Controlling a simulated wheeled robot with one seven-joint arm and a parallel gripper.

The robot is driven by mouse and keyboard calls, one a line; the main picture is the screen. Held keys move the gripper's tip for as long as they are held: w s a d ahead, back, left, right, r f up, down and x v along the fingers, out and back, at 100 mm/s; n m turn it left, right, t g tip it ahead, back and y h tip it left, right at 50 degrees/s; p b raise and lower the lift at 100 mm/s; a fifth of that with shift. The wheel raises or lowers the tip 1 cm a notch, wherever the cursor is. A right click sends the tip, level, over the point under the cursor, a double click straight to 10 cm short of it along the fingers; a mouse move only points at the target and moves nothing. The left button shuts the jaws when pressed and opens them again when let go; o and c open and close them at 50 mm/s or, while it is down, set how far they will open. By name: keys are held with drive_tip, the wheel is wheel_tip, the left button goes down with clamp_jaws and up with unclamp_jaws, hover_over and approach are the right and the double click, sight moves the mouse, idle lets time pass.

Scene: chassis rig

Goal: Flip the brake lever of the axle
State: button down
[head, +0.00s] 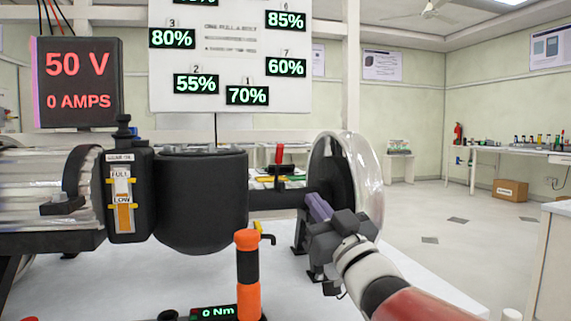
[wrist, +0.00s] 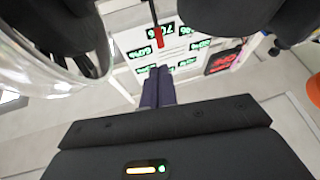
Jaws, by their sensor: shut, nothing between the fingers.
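A small upright lever with a red handle (head: 279,154) and a dark stem stands at the dark horizontal axle (head: 272,200), between the black drum (head: 203,200) and the clear-covered wheel (head: 345,180). In the wrist view the red lever handle (wrist: 160,42) shows just beyond my fingertips. My gripper (head: 316,205) is at the right end of the axle, close to the wheel, with its purple fingers pointing up and left. In the wrist view my gripper (wrist: 159,78) has its fingers together with nothing between them. It appears apart from the lever.
An orange-and-black post (head: 247,275) stands on the white table in front of the axle, with a yellow hook (head: 266,236) beside it. The wheel's clear cover is close to my gripper. A percentage display board (head: 230,60) hangs behind.

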sight(280, 156)
drive_tip(key=shift+w, duration=0.1)
drive_tip(key=p+x, duration=0.3)
drive_tip(key=x, duration=1.1)
drive_tip(key=shift+p, duration=0.3)
